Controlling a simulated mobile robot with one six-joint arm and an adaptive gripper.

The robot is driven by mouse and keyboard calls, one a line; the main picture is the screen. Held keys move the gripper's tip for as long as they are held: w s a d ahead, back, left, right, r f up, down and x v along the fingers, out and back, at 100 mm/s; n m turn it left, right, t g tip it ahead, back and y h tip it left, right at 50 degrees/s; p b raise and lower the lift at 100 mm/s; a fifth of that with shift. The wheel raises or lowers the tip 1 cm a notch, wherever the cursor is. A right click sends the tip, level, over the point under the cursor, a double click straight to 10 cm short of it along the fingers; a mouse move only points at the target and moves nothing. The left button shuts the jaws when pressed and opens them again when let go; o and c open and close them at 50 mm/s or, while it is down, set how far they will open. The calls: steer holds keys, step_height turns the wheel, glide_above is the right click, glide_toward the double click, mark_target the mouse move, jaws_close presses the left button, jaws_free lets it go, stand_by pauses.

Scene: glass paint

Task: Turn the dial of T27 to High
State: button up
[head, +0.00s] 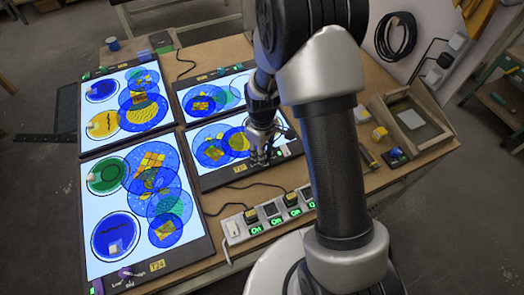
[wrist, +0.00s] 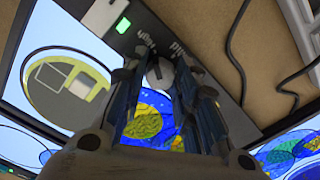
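The dial (wrist: 160,72) is a small round grey knob on the dark frame edge of a light panel. In the wrist view it shows between my gripper's fingertips (wrist: 165,62). The fingers stand apart on either side of it, and I cannot tell whether they touch it. In the head view my gripper (head: 259,157) points down at the near edge of the middle light panel (head: 208,181). That panel's yellow tag (head: 240,168) is too small to read surely. The dial is hidden there by the gripper.
A green-lit switch (wrist: 123,25) sits on the same frame edge. A power strip (head: 265,218) with green-lit switches lies in front. A panel tagged T24 (head: 157,265) is at left. Cables cross the brown table. A wooden tray (head: 418,118) stands at right.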

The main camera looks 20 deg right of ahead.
steer(key=o, duration=0.3)
step_height(320, 180, up, 12)
stand_by(0.7)
stand_by(0.3)
